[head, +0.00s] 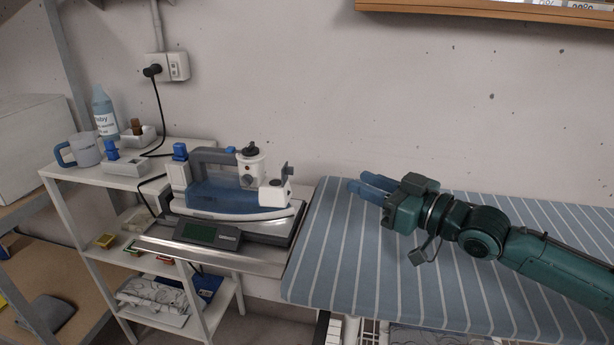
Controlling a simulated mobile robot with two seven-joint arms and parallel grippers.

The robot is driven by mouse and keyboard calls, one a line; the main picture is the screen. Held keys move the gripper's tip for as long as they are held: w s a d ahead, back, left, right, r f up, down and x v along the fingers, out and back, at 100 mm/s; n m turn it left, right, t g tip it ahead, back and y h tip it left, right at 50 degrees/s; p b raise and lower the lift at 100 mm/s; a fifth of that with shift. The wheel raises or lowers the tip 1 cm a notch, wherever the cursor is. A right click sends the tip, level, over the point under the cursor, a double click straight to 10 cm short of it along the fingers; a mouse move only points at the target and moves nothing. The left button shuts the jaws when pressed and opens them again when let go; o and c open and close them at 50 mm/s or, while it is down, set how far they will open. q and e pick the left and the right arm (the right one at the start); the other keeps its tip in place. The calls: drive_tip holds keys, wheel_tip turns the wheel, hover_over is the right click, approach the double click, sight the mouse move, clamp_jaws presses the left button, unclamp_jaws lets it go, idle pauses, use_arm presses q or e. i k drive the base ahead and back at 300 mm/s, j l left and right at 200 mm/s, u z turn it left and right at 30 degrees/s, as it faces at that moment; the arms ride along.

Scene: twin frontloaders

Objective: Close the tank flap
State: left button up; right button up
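A white and blue steam iron (235,196) sits on a dock with a small display at the left of the ironing board. A small grey-blue flap (288,170) stands up at the iron's right, front end, above a white filler part (274,193); it looks raised. My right gripper (358,182) is over the ironing board, to the right of the iron and apart from it. Its two blue fingers point left toward the iron, with a narrow gap and nothing between them. My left gripper is not in view.
The striped ironing board (335,260) is clear apart from my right arm above it. A white shelf (70,172) at the left holds a mug (86,150), a bottle (105,112) and small boxes.

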sight(286, 170)
drive_tip(key=l+u, duration=0.3)
drive_tip(key=l, duration=0.2)
drive_tip(key=l+u, duration=0.35)
drive_tip(key=k+l+u, duration=0.3)
drive_tip(key=l, duration=0.25)
drive_tip(key=i+l, duration=0.05)
drive_tip(key=i, duration=0.05)
